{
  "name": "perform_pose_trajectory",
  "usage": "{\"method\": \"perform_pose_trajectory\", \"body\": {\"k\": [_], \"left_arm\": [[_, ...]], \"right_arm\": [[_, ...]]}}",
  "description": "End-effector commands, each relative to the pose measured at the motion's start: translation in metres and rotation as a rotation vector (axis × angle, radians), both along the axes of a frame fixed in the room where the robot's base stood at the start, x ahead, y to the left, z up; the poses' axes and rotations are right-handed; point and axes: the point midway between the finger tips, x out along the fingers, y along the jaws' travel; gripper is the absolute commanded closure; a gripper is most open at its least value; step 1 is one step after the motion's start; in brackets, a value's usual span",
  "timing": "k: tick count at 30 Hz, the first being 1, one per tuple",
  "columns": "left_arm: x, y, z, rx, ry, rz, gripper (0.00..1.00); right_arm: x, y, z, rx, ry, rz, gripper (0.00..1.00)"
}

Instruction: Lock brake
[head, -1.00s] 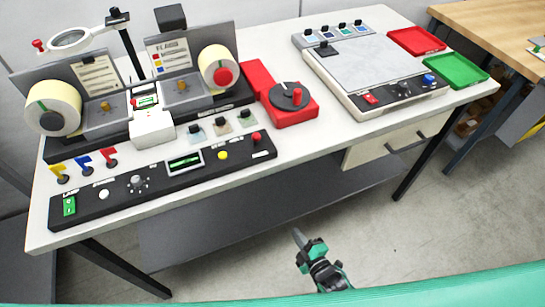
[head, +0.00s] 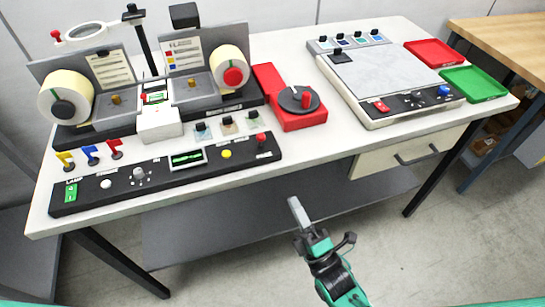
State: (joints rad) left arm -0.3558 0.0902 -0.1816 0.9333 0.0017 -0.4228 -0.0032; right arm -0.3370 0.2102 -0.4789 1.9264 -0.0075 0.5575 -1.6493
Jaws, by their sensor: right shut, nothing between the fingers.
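No part carries a readable brake label. A red box (head: 299,121) on the table has a round dark dial (head: 291,99) with a red knob on it. The label rewinder (head: 155,104) stands to its left, with a cream roll at each end. Its right roll (head: 228,63) has a red hub, and its left roll (head: 64,98) a dark one. My right gripper (head: 297,213) is shut and empty in front of the table's front edge, below the red box in the picture and apart from it. My left gripper is out of view.
A black control panel (head: 225,167) with buttons and a small screen lies along the front left edge. A flat grey-topped device (head: 385,75) stands at the right, with red (head: 425,60) and green (head: 474,94) trays beyond it. White tabletop is bare in front of the red box.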

Motion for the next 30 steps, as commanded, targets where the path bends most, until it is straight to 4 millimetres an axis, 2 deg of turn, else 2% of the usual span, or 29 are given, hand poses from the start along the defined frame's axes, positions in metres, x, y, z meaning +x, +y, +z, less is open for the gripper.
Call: {"method": "perform_pose_trajectory", "body": {"k": [5,11,21,30], "left_arm": [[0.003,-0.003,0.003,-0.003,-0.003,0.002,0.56],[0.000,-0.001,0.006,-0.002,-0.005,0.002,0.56],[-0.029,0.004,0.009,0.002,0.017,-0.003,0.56],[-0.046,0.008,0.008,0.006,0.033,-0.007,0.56]], "right_arm": [[0.010,0.006,0.009,0.002,-0.002,0.001,1.00],[0.038,0.022,0.028,0.002,-0.002,0.001,1.00],[0.086,0.051,0.059,0.001,-0.001,0.001,1.00],[0.104,0.062,0.069,0.001,0.002,0.001,1.00]]}}
